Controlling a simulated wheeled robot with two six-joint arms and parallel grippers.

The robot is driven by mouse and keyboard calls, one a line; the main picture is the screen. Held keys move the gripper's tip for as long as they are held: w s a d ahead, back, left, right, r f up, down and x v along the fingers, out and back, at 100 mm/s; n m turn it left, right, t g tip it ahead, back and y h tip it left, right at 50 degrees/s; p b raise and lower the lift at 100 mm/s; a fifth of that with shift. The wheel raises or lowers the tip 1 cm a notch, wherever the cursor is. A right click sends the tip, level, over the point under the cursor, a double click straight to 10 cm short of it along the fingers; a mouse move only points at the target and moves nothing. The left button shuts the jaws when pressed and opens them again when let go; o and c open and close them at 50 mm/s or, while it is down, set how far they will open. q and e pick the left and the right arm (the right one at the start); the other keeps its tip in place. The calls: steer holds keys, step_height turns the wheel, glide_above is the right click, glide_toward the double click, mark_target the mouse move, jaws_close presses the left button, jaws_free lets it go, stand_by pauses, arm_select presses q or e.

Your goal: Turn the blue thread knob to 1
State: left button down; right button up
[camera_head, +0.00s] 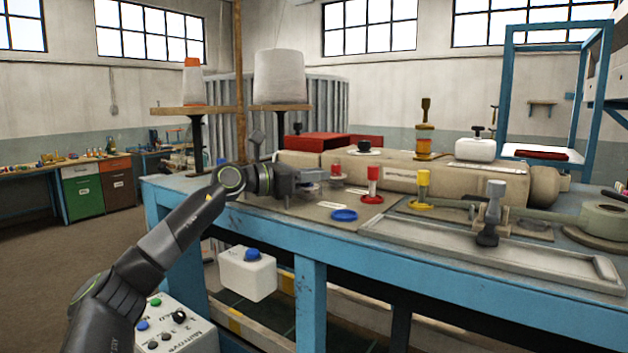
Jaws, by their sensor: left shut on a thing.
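A flat blue disc (344,215) lies on the front of the blue-framed bench, with no post visible on it. A red post on a red disc (372,184) and a yellow post on a yellow disc (423,188) stand to its right. My left gripper (318,177) reaches in from the left, above and left of the blue disc and apart from it. Its fingers are shut at a small red-topped post (336,170); the grip itself is too small to see clearly. No number marks are readable. My right gripper is not in view.
A long beige sack-like machine body (400,175) lies behind the posts. A white box with a blue button (247,272) hangs below the bench's front edge. Thread cones (279,77) stand behind.

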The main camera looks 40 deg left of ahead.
arm_select(q)
steer(key=shift+m+g+h, duration=0.4)
steer(key=shift+m+h, duration=0.3)
steer(key=shift+h, duration=0.1)
steer(key=shift+s+d+m+g+h, duration=0.1)
steer(key=shift+d+m+g+h, duration=0.1)
steer(key=shift+m+g+h, duration=0.95)
steer(key=shift+t, duration=0.25)
steer(key=c, duration=1.2)
jaws_free()
steer(key=shift+c, duration=0.2)
